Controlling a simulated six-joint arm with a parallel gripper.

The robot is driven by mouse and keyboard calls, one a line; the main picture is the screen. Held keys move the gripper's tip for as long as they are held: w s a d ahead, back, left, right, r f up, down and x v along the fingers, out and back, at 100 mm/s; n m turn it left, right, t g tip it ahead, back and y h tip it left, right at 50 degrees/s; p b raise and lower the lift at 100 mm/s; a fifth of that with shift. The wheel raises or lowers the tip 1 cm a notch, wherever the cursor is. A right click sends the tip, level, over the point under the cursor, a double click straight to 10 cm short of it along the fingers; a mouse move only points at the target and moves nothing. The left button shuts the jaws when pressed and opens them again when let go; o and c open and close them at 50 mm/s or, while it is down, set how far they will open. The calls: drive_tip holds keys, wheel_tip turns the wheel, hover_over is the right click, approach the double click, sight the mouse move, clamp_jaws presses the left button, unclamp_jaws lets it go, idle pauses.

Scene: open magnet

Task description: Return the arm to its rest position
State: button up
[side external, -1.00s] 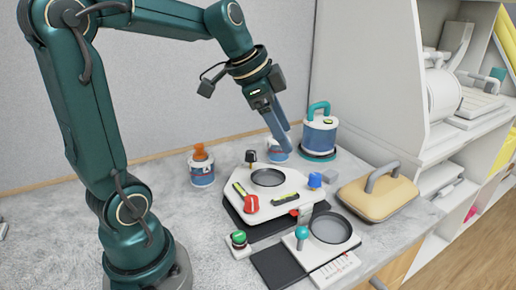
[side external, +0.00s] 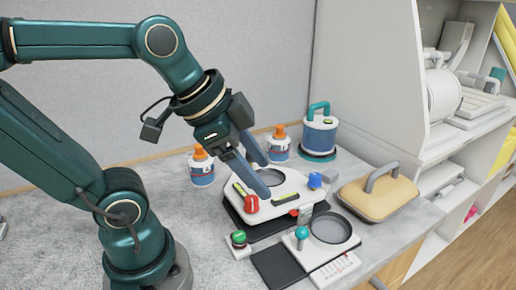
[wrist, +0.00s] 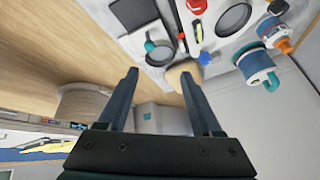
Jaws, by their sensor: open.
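My gripper (side external: 266,180) hangs from my green arm at the middle of the side view. Its two blue-grey fingers are apart with nothing between them. In the picture they overlap the white device (side external: 292,213), which carries a red knob (side external: 251,204), a blue knob (side external: 315,180) and green level vials. The fingers hide part of its back and its round dish. In the wrist view the gripper (wrist: 160,76) is also spread and empty, and the view is tilted toward the shelves and floor.
Two orange-capped bottles (side external: 202,168) (side external: 279,145) and a blue canister (side external: 319,135) stand behind the device. A tan block with a grey handle (side external: 378,193) lies right. A plate with a round dish (side external: 331,228) and teal knob is in front. White shelving (side external: 375,80) rises at right.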

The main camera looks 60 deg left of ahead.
drive_tip(key=s+f+n, duration=0.1)
drive_tip(key=n, duration=0.1)
drive_tip(key=s+f+n, duration=0.1)
drive_tip(key=n, duration=0.1)
drive_tip(key=s+f+n, duration=0.1)
drive_tip(key=n, duration=0.1)
drive_tip(key=shift+s+a+f+g+y, duration=0.2)
drive_tip(key=shift+a+f+g+y, duration=0.05)
drive_tip(key=shift+a+g+y, duration=0.05)
